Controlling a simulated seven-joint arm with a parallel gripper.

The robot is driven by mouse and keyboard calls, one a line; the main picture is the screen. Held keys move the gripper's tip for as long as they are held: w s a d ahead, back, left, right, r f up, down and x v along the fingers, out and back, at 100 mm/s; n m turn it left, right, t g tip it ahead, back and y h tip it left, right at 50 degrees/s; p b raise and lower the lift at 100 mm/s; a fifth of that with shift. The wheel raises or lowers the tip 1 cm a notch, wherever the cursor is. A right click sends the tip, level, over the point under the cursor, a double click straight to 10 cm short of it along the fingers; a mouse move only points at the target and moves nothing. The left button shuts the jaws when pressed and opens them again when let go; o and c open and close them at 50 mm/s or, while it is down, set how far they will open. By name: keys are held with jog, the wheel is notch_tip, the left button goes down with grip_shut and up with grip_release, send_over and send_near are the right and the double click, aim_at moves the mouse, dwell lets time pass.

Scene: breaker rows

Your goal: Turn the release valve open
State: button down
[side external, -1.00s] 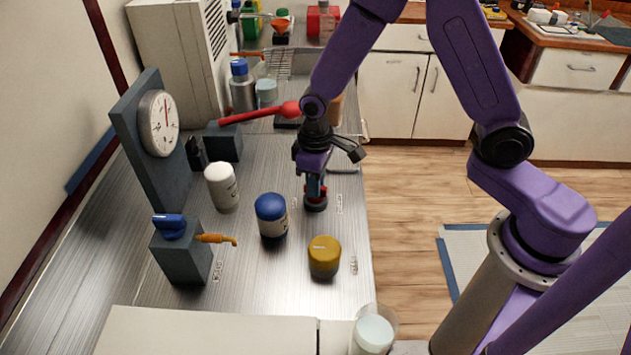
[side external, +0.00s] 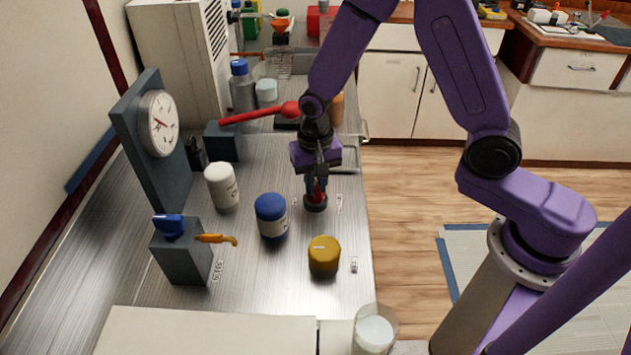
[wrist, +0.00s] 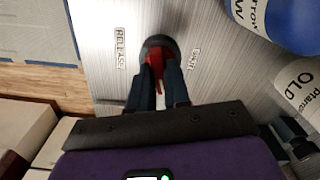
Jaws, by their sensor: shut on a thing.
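The release valve has a round dark base (side external: 316,206) on the metal bench. Its red handle also shows in the wrist view (wrist: 156,62). My gripper (side external: 316,186) reaches down over the valve, and its two dark fingers are shut on the red handle. In the wrist view the fingers (wrist: 158,75) stand on either side of the handle and hide part of it. A label reading RELEASE (wrist: 120,47) lies on the bench to the left of the valve. A second label (wrist: 193,58), too small to read surely, lies to the right.
A blue-lidded jar (side external: 271,217), a white jar (side external: 222,188) and a yellow-lidded jar (side external: 324,257) stand near the valve. A round gauge (side external: 159,123) is on a grey panel. A long red lever (side external: 260,113) and a blue-knobbed box (side external: 182,258) stand on the bench.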

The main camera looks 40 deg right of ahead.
aim_at(316, 186)
jog(key=m, duration=0.3)
jog(key=shift+m, duration=0.3)
dwell(0.5)
jog(key=c, duration=1.1)
grip_release()
jog(key=shift+r, duration=0.15)
notch_tip(316, 186, up, 17)
jog(key=shift+r, duration=0.1)
jog(key=shift+s, duration=0.15)
